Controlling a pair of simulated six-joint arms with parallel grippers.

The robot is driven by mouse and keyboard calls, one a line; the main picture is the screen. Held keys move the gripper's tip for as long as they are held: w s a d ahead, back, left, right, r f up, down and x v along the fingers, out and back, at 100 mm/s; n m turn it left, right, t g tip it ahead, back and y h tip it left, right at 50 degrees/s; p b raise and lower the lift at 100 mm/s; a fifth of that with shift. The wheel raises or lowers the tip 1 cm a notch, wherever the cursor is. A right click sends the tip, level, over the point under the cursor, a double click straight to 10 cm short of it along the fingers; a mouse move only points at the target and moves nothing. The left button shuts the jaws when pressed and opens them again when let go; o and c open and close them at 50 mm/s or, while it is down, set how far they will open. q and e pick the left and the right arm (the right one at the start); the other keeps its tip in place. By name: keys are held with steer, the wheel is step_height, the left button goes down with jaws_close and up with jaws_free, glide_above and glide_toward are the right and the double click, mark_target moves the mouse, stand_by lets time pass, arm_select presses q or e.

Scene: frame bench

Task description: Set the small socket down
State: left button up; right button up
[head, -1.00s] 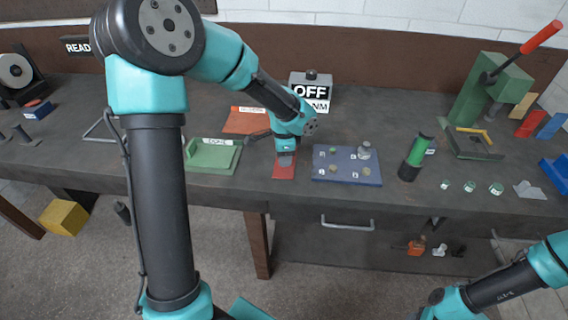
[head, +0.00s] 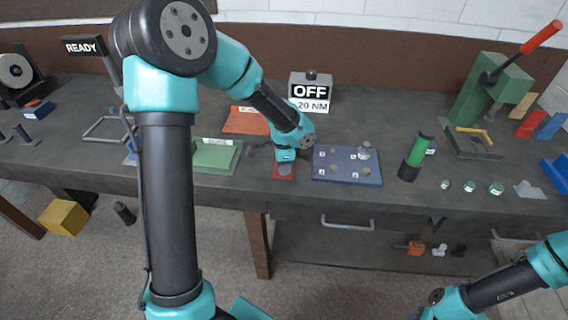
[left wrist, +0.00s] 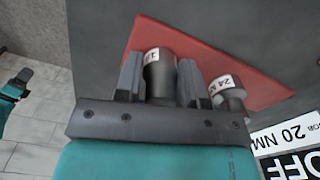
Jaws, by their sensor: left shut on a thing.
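My left gripper (head: 286,161) is shut on a dark, cylindrical socket (left wrist: 160,75) with a white label. It holds the socket over the red mat (left wrist: 205,62), which also shows in the head view (head: 283,176). I cannot tell whether the socket touches the mat. A second socket (left wrist: 227,92), labelled 24, stands on the mat beside the right finger in the left wrist view; the gripper hides it in the head view. My right arm comes in at the lower right of the head view; its gripper (head: 432,303) shows too poorly to read its jaws.
A blue board (head: 347,178) with small parts lies right of the mat. A green tray (head: 215,168) is at its left and an orange mat (head: 245,122) behind. A box reading OFF, 20 NM (head: 310,93) stands at the back. The bench's front edge is close.

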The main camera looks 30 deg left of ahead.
arm_select(q)
steer(key=o, duration=0.9)
steer(key=shift+r, duration=0.1)
step_height(320, 180, up, 12)
steer(key=shift+r, duration=0.1)
stand_by(0.4)
